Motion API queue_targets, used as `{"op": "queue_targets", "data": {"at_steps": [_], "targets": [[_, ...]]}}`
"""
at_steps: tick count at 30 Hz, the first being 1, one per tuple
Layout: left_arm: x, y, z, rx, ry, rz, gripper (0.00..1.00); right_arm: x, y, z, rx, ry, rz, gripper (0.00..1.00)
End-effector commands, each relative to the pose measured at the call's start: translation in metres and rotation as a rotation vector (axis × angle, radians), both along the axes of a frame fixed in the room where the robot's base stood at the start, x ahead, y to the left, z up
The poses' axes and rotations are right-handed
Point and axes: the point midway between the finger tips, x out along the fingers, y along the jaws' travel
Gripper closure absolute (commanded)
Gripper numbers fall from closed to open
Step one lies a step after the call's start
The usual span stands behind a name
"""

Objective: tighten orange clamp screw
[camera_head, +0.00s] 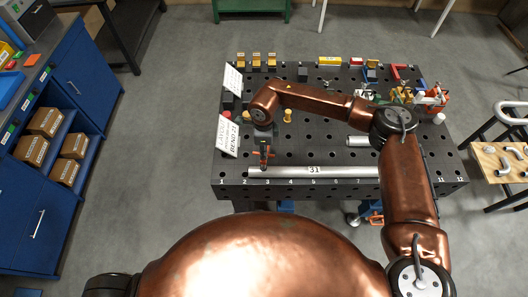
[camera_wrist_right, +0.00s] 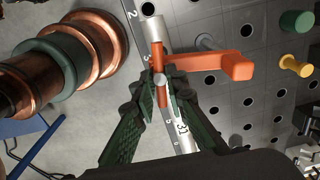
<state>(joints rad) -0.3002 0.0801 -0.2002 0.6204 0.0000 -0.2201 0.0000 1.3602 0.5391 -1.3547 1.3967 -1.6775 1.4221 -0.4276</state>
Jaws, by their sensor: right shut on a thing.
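The orange clamp (camera_head: 265,152) stands at the left part of the black perforated table, over the silver tube marked 31 (camera_head: 345,172). In the right wrist view the clamp's orange arm (camera_wrist_right: 208,60) reaches to the right, and its upright screw part lies between my fingertips. My right gripper (camera_wrist_right: 160,88) is shut on the clamp screw, with green-padded fingers on both sides of it. In the head view my right gripper (camera_head: 264,138) shows small at the clamp, partly hidden by my wrist. The tube (camera_wrist_right: 184,140) passes below the fingers. My left gripper is not in view.
The black table (camera_head: 230,190) carries numbered marks along its front edge. Two white signs (camera_head: 228,136) stand at its left. Yellow blocks (camera_head: 256,60) line the back, and several clamps (camera_head: 430,96) crowd the right. A blue cabinet (camera_head: 80,80) is far left.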

Motion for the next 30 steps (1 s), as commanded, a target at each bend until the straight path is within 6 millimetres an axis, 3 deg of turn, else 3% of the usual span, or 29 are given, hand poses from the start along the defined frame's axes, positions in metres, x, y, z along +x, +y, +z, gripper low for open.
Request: {"op": "queue_targets", "data": {"at_steps": [30], "targets": [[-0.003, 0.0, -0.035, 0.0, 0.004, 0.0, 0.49, 0.001, 0.0, 0.0, 0.003, -0.003, -0.411, 1.0]]}}
